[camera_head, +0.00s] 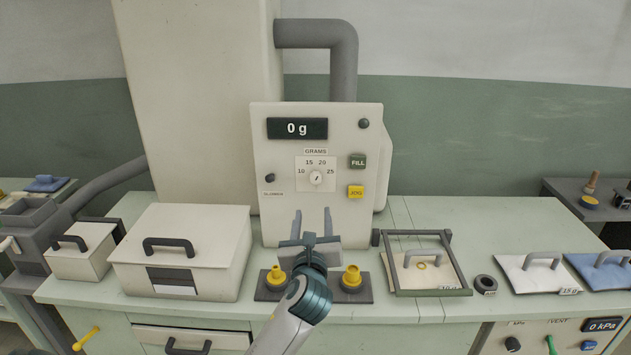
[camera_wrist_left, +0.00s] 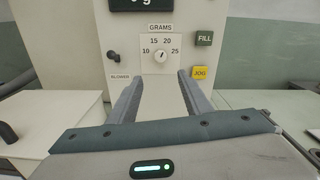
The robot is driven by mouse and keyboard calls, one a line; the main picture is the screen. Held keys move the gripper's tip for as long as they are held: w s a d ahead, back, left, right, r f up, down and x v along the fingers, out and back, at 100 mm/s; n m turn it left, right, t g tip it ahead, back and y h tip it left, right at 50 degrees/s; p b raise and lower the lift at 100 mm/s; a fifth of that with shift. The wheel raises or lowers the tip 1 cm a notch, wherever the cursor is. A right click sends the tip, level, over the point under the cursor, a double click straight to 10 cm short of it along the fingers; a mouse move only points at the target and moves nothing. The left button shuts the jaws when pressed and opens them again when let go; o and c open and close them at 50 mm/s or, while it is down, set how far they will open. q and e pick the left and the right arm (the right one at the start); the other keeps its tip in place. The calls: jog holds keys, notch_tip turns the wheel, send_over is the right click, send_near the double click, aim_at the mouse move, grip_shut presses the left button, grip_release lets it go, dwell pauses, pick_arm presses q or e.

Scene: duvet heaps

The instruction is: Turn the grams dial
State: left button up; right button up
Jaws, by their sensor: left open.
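The grams dial (camera_head: 316,177) is a small white round knob with a dark pointer line. It sits on a white plate marked 10, 15, 20 and 25 on the front of the cream machine (camera_head: 343,225). The pointer tilts toward the upper right. The display (camera_head: 297,128) reads 0 g. My left gripper (camera_head: 313,216) is open and empty below the dial, fingers pointing at the panel. In the left wrist view the dial (camera_wrist_left: 160,56) shows beyond and above the gap between the open fingers (camera_wrist_left: 156,88). My right gripper is not in view.
The green FILL button (camera_head: 357,161) and yellow JOG button (camera_head: 356,191) are right of the dial. A dark knob (camera_head: 270,178) is to its left. Two yellow nozzles (camera_head: 351,277) flank my wrist. A lidded box (camera_head: 210,220) stands left; a grey frame (camera_head: 432,292) lies right.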

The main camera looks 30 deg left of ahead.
pick_arm(q)
jog(key=shift+w, duration=0.15)
jog(key=p, duration=0.3)
send_near(315, 181)
jog(key=x, duration=0.9)
jog(key=shift+r, duration=0.1)
jog(key=c, duration=1.1)
